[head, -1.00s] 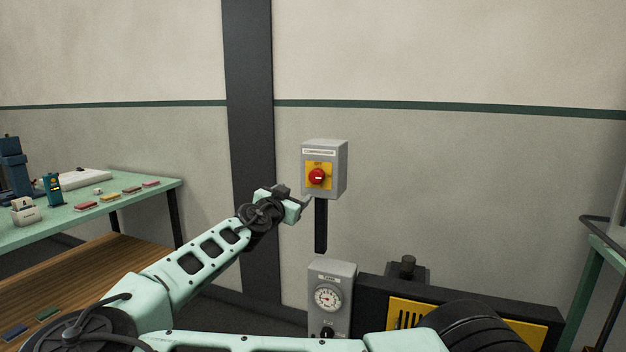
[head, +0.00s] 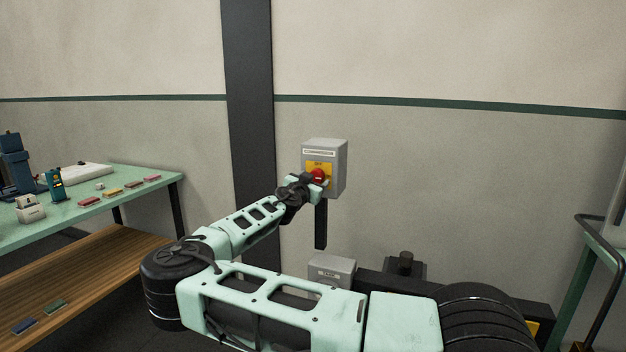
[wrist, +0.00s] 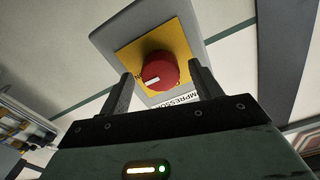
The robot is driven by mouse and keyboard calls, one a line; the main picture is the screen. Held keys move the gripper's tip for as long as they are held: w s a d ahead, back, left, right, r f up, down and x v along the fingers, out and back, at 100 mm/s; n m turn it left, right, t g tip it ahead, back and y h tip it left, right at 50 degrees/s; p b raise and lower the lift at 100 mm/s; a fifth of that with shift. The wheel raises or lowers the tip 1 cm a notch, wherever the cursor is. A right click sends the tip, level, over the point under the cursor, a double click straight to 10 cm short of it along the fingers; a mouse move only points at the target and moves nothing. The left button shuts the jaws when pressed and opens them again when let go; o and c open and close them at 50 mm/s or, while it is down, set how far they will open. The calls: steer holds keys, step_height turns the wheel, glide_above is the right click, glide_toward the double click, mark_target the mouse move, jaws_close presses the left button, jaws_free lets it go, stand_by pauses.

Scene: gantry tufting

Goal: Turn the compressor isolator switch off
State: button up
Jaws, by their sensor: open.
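The compressor isolator is a grey box (head: 338,165) on a dark post, with a yellow plate (head: 312,167) and a red rotary knob (head: 318,176). In the wrist view the red knob (wrist: 160,71) with its white pointer mark sits on the yellow plate (wrist: 185,42), above a label partly reading "COMPRESSOR". My gripper (wrist: 160,90) is open, with one finger on each side of the knob's lower part. A gap shows between the fingers and the knob; whether either touches cannot be told. In the head view my gripper (head: 308,183) is at the box's front, covering part of the plate.
A second grey box (head: 332,270) stands below, its gauge hidden by my arm. A green-topped bench (head: 130,180) with several small coloured blocks is at left. A dark column (head: 250,120) stands just left of the isolator. A green-framed cart (head: 575,290) is at right.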

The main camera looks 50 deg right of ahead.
steer(key=c, duration=1)
